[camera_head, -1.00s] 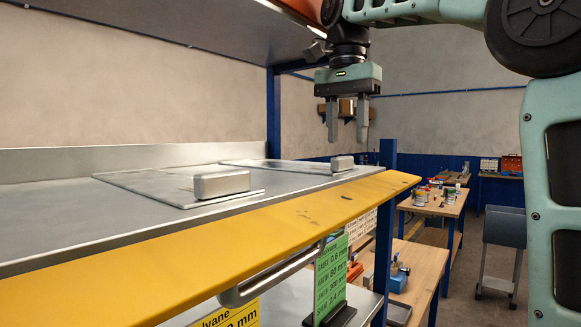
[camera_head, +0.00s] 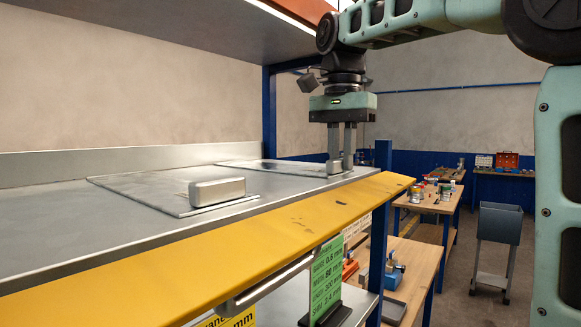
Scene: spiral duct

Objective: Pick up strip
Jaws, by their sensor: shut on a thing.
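Two thin flat grey metal strips lie on the metal shelf top. The far strip (camera_head: 265,166) reaches toward the shelf's front edge, where a small silvery block sits at its end. The far strip still looks flat on the shelf. The near strip (camera_head: 135,187) lies to the left with its own rounded silvery block (camera_head: 217,191) on its front end. Whether the blocks are fixed to the strips I cannot tell.
The shelf top (camera_head: 60,220) has a yellow front edge (camera_head: 250,235) and an upper shelf (camera_head: 190,20) above it. A blue post (camera_head: 381,200) stands just right of my gripper. Wooden benches (camera_head: 432,200) and a grey cart (camera_head: 500,225) stand to the right.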

